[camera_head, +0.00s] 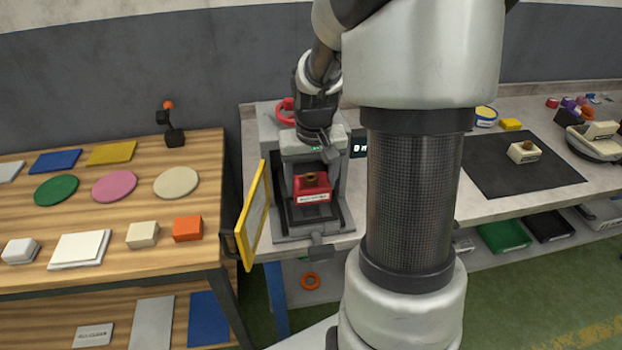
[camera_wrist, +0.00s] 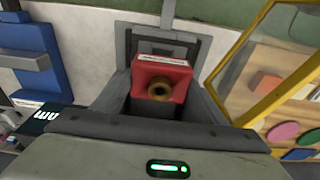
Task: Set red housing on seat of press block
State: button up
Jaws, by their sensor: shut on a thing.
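The red housing (camera_head: 312,190) is a small block with a white label on its front and a brass ring on top. It is upright inside the grey press block (camera_head: 285,222), between the side walls. My gripper (camera_head: 314,172) comes down from above into the press and is shut on the housing; its fingertips are mostly hidden. In the wrist view the red housing (camera_wrist: 178,69) shows its brass bore, with the press block's wall (camera_wrist: 212,102) beside it. The seat under the housing is hidden, so I cannot tell whether the housing touches it.
A yellow-framed guard (camera_head: 244,225) stands open at the press's left. A red knob (camera_head: 285,111) is behind it. A wooden table (camera_head: 110,220) with discs and blocks is at left. A dark mat (camera_head: 500,175) with a cream block (camera_head: 524,152) lies at right.

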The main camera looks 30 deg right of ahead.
jog(key=shift+f+b, duration=1.3)
jog(key=shift+f, duration=0.6)
jog(key=shift+f+b, duration=0.45)
jog(key=shift+f, duration=0.15)
jog(key=o, duration=1.8)
